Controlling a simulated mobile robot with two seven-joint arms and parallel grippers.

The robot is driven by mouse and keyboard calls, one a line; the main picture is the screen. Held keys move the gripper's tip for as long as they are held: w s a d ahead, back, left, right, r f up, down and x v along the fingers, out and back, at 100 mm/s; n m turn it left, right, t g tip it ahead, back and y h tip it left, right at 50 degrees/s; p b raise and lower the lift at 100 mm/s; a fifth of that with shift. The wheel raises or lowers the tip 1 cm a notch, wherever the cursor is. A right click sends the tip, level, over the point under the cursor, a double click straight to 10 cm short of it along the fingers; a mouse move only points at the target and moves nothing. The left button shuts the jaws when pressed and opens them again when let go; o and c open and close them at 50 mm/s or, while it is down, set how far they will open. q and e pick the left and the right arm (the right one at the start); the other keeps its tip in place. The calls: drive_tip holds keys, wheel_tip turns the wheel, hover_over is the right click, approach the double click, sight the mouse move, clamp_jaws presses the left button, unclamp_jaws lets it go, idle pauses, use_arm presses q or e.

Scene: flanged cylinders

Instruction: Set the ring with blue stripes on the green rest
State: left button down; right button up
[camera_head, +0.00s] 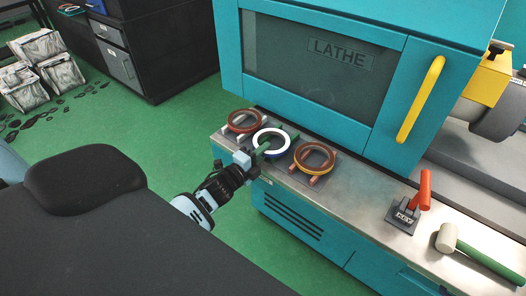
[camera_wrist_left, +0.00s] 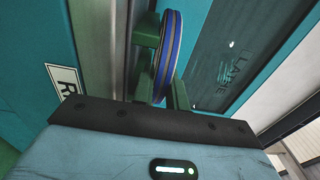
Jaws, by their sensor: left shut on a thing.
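The ring with blue stripes (camera_head: 284,147) is pale on its upper face in the head view, with blue on its rim. In the left wrist view the ring (camera_wrist_left: 170,52) shows edge-on with its blue stripes. The green rest (camera_head: 291,130) is under the ring; its green bars also show in the left wrist view (camera_wrist_left: 145,32). I cannot tell whether ring and rest touch. My left gripper (camera_head: 252,156) is shut on the near side of the ring; its fingertips are mostly hidden. My right gripper is not in view.
A brown ring on a rest (camera_head: 233,129) stands to the left, and a brown and yellow ring (camera_head: 331,163) on an orange rest to the right, both close. The teal lathe (camera_head: 230,60) rises behind.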

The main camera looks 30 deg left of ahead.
use_arm(q)
drive_tip(key=c, duration=1.4)
unclamp_jaws()
drive_tip(key=shift+f, duration=0.1)
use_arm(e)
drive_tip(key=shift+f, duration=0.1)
